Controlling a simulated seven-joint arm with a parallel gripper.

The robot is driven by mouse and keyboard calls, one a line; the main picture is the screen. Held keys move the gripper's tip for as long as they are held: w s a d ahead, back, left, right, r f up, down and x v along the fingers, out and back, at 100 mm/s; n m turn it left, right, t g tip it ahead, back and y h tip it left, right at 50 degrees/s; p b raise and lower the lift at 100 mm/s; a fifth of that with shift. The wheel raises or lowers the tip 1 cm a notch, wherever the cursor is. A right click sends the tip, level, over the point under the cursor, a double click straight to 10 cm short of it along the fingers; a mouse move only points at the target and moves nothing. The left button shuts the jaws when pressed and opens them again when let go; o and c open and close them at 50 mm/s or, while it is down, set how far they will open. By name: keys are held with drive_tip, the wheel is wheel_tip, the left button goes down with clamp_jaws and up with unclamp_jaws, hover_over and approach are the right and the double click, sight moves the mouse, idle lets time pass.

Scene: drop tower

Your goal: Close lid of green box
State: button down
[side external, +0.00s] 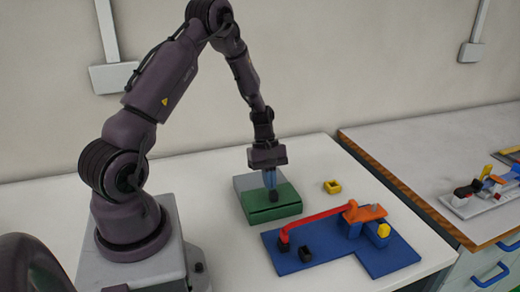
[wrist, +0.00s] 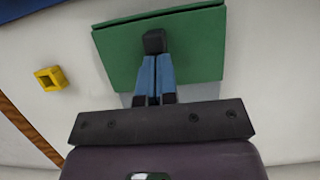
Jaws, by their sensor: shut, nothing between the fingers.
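The green box (side external: 283,211) sits on the white table in front of my arm. Its green top covers the front part, and a grey section (side external: 243,183) shows behind it; I cannot tell whether the grey is the box's inside or another piece. A dark slit runs along the front edge. In the wrist view the green top (wrist: 195,60) spans the upper middle. My gripper (side external: 272,194) points down over the green top, its blue fingers together and empty. Its dark tips (wrist: 155,42) are at or just above the green surface; contact is unclear.
A small yellow block (side external: 332,187) lies right of the box. A blue base (side external: 375,255) with a red bar (side external: 312,223), an orange piece (side external: 365,212) and a black block (side external: 305,254) stands at the front right. A second table is farther right.

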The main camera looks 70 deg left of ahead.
drive_tip(key=a, duration=0.3)
drive_tip(key=shift+a+r, duration=0.35)
drive_tip(key=shift+r, duration=0.05)
drive_tip(key=w+a+r, duration=0.1)
drive_tip(key=a+r, duration=0.7)
drive_tip(key=x, duration=0.9)
drive_tip(key=shift+d+r, duration=0.1)
drive_tip(key=shift+d, duration=0.05)
drive_tip(key=d, duration=0.3)
drive_tip(key=shift+d+f, duration=0.1)
drive_tip(key=shift+f, duration=0.2)
drive_tip(key=shift+d, duration=0.5)
drive_tip(key=shift+d, duration=2.45)
